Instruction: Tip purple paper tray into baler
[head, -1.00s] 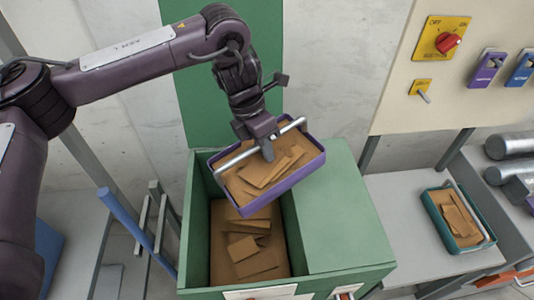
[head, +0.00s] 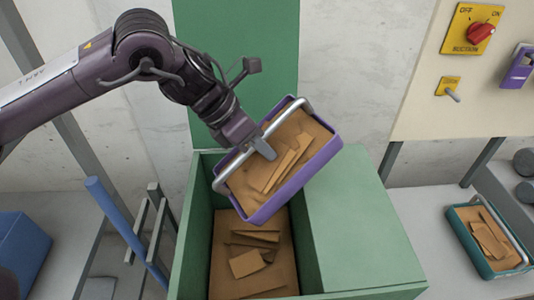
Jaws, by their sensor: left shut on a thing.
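The purple tray (head: 297,187) holds brown paper pieces and has a silver bar handle. My left gripper (head: 262,146) is shut on that handle and holds the tray above the green baler (head: 362,220). The tray is turned and tilted, with its lower left end over the open chamber and its upper right end over the baler's flat top. Paper still lies in the tray. More brown pieces (head: 245,262) lie in the chamber. My right gripper does not show.
A teal tray (head: 463,238) with brown pieces stands on the grey bench at right. A panel with a red rotary switch (head: 481,33) is on the wall above. A blue pole (head: 125,228) and a blue bin (head: 20,252) are at left.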

